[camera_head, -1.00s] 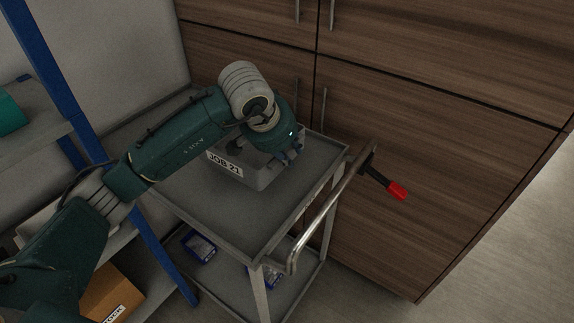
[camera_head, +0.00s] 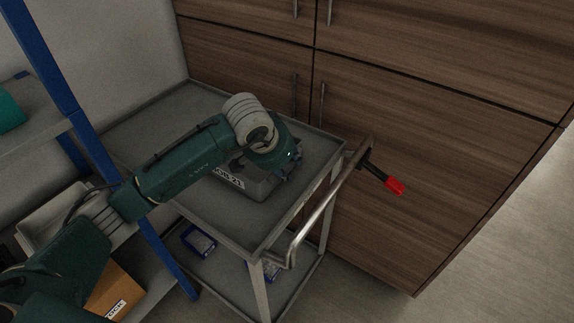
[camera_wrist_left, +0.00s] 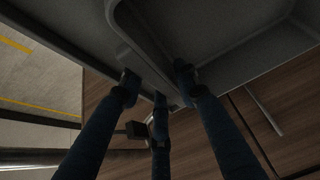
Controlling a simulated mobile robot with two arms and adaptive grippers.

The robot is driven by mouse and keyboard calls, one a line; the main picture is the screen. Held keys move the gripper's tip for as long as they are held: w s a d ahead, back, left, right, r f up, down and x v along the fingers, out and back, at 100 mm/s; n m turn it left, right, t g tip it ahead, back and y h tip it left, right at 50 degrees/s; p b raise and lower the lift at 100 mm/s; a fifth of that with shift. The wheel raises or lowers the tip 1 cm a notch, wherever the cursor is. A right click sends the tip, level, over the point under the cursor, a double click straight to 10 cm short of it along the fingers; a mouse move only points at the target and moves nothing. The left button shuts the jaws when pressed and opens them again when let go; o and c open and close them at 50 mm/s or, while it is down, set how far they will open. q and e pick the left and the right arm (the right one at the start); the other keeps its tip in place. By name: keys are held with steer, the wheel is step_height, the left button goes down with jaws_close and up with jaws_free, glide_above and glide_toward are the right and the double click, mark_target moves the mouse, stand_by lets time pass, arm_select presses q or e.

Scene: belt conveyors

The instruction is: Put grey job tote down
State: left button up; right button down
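The grey job tote (camera_head: 257,190), with a white "JOB 21" label, is at the top tray of the grey cart (camera_head: 205,208), near its handle side. It looks level; I cannot tell whether its base touches the tray. My left gripper (camera_head: 284,172) is over the tote's right end, and the arm covers much of the tote. In the left wrist view, the fingers (camera_wrist_left: 158,92) straddle the tote's wall (camera_wrist_left: 146,45), closed around it near the rim. My right gripper is not in view.
The cart's bar handle (camera_head: 320,212) is at its right. A black lever with a red grip (camera_head: 394,185) sticks out there. Wooden cabinets (camera_head: 430,140) stand behind. Blue bins (camera_head: 198,241) sit on the cart's lower shelf. A blue-posted rack (camera_head: 150,235) is at left. The tray's back left is clear.

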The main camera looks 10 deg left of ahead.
arm_select(q)
steer(key=shift+o, duration=0.2)
steer(key=shift+r, duration=0.1)
steer(key=shift+r, duration=0.2)
steer(key=b+v, duration=0.1)
steer(key=v, duration=1)
steer(key=shift+s+a+r, duration=0.1)
steer(key=shift+s+r, duration=0.15)
steer(key=shift+r, duration=0.05)
